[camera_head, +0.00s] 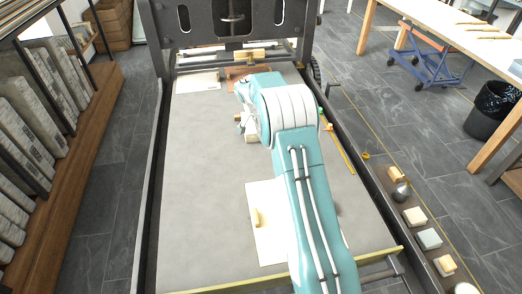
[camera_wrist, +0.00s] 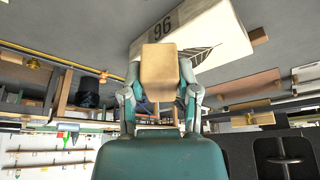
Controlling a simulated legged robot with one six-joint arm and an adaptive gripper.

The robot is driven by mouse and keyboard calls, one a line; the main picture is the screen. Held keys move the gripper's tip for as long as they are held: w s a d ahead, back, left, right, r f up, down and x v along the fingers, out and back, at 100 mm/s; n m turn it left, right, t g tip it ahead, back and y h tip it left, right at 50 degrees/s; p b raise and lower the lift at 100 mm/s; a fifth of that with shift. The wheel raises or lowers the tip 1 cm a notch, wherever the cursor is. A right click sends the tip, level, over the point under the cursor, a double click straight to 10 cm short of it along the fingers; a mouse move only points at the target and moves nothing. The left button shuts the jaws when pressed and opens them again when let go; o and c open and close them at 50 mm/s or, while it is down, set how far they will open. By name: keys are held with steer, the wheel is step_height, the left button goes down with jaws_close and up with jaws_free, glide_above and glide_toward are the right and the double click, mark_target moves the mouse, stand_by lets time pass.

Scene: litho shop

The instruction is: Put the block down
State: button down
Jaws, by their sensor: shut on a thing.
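In the wrist view, a plain tan block (camera_wrist: 158,72) sits between the two teal fingers of my gripper (camera_wrist: 160,88), which is shut on it. Beyond the block is a pale slab (camera_wrist: 222,30) printed with "96" and a dark leaf; I cannot tell whether the block touches it. In the head view, my gripper (camera_head: 243,120) is over the far middle part of the grey press bed (camera_head: 195,160), mostly hidden by my teal arm. A small beige patch (camera_head: 251,139) shows just under it; I cannot tell which thing that is.
A pale sheet (camera_head: 264,244) with a small beige piece lies on the near bed, partly behind my arm. A white sheet (camera_head: 198,83) and a brown one (camera_head: 236,73) lie at the far end. The right ledge (camera_head: 400,225) holds several small items. The bed's left side is clear.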

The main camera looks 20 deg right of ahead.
steer(key=d+m+g, duration=0.3)
steer(key=d+m, duration=0.6)
steer(key=d, duration=0.4)
glide_above(258, 150)
steer(key=d, duration=0.2)
steer(key=shift+g+h, duration=0.3)
steer(key=shift+h, duration=0.1)
step_height(258, 150, down, 6)
steer(key=shift+w+d+f, duration=0.1)
steer(key=shift+f, duration=0.1)
steer(key=shift+a+f, duration=0.4)
steer(key=shift+f, duration=0.05)
steer(key=f, duration=0.2)
steer(key=a+f, duration=0.1)
steer(key=f, duration=0.1)
steer(key=shift+a+f, duration=0.2)
steer(key=shift+f, duration=0.2)
steer(key=shift+c, duration=1.7)
jaws_free()
